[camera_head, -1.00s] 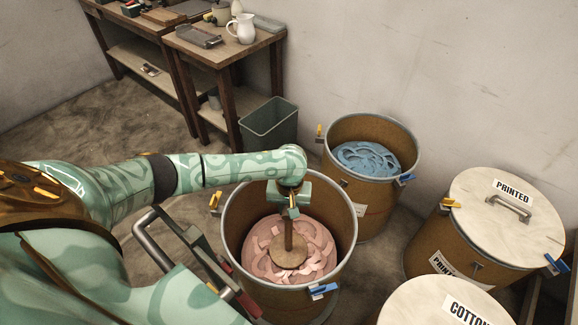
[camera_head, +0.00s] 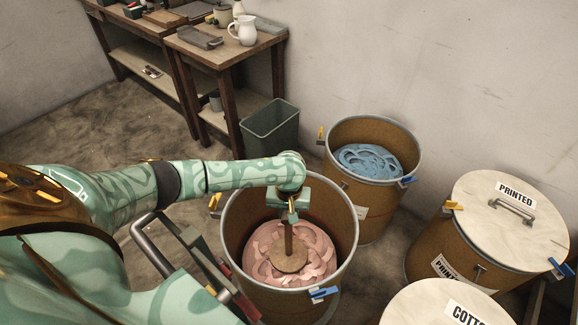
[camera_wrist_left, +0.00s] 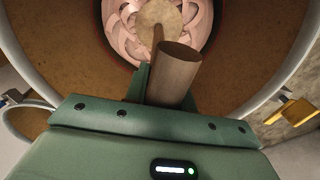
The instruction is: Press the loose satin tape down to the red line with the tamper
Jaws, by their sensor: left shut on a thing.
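My left gripper (camera_head: 289,212) is over the open brown drum (camera_head: 234,262) and shut on the wooden handle of the tamper (camera_head: 289,240). The tamper stands about upright, its round flat disc down on the loose pink satin tape (camera_head: 318,250) inside the drum. The tape lies in curled ribbons around the disc. In the left wrist view the handle (camera_wrist_left: 178,72) rises between the fingers, with the disc (camera_wrist_left: 158,22) and the pink tape (camera_wrist_left: 200,40) beyond. My right gripper is not in view.
A drum of blue tape (camera_head: 370,160) stands behind to the right. Lidded drums marked PRINTED (camera_head: 480,205) and COTTON (camera_head: 420,305) stand at right. Yellow and blue clips (camera_head: 322,293) stick out from the rims. A grey bin (camera_head: 270,135) and wooden tables (camera_head: 225,60) are behind.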

